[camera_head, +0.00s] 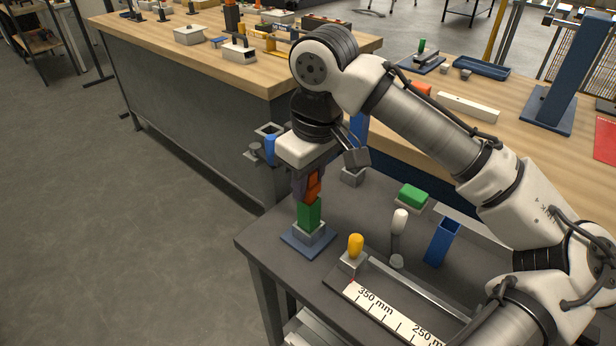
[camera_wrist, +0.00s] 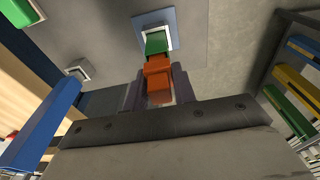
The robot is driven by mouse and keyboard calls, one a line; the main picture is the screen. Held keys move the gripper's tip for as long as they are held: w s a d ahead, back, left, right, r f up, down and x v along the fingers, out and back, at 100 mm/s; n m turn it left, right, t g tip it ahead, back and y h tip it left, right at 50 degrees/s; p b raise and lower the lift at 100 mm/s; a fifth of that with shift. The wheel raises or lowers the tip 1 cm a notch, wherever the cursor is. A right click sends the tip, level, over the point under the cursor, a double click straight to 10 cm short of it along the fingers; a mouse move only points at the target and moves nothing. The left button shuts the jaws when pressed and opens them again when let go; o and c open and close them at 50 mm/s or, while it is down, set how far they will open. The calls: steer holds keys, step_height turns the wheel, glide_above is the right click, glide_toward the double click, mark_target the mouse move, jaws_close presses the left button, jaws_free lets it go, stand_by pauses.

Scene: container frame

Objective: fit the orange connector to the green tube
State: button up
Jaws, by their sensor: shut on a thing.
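The orange connector (camera_head: 314,183) is held between the fingers of my gripper (camera_head: 305,185), which points down. The green tube (camera_head: 309,214) stands upright in a grey holder on a blue base plate (camera_head: 296,240) at the table's near left corner. In the head view the connector is directly above the tube, and its lower end meets or nearly meets the tube's top. In the wrist view the connector (camera_wrist: 158,80) sits between the fingers (camera_wrist: 157,92), and the green tube (camera_wrist: 156,43) shows just beyond it. I cannot tell whether the two are joined.
A ruler strip (camera_head: 385,314) lies in front. A wooden bench (camera_head: 250,75) is behind.

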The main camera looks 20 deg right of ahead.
steer(key=shift+f, duration=0.5)
steer(key=o, duration=1.6)
steer(key=shift+r, duration=0.1)
step_height(320, 180, up, 7)
steer(key=p, duration=0.6)
steer(key=shift+p, duration=0.35)
